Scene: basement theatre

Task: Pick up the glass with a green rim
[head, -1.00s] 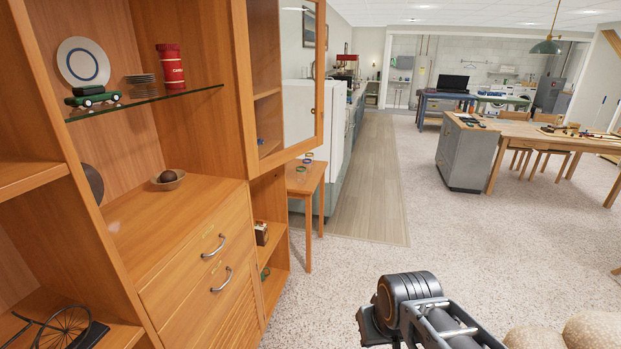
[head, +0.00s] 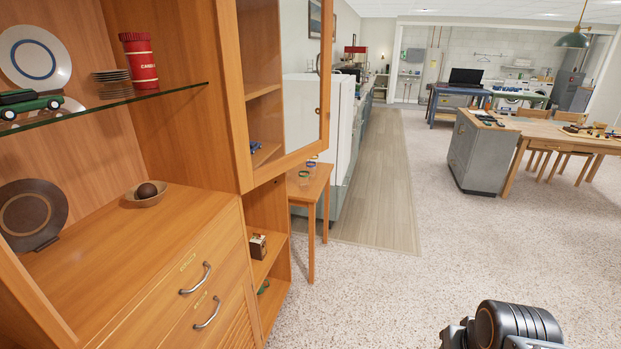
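Small glass-like items stand on a small wooden side table (head: 311,190) beyond the tall cabinet. One small glass (head: 303,178) stands nearer on its top, and another (head: 312,161) stands farther back. They are too small to tell for sure which has a green rim. The open cabinet door partly covers the table's top. Part of my arm (head: 510,325) shows at the bottom right over the carpet, well apart from the table. My gripper's fingers are out of view.
The wooden cabinet (head: 160,245) fills the left side, with its glass door (head: 283,90) swung out. A white fridge (head: 330,115) stands behind the side table. A grey island (head: 478,158) with a wooden table stands at right. The carpet (head: 400,275) between is clear.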

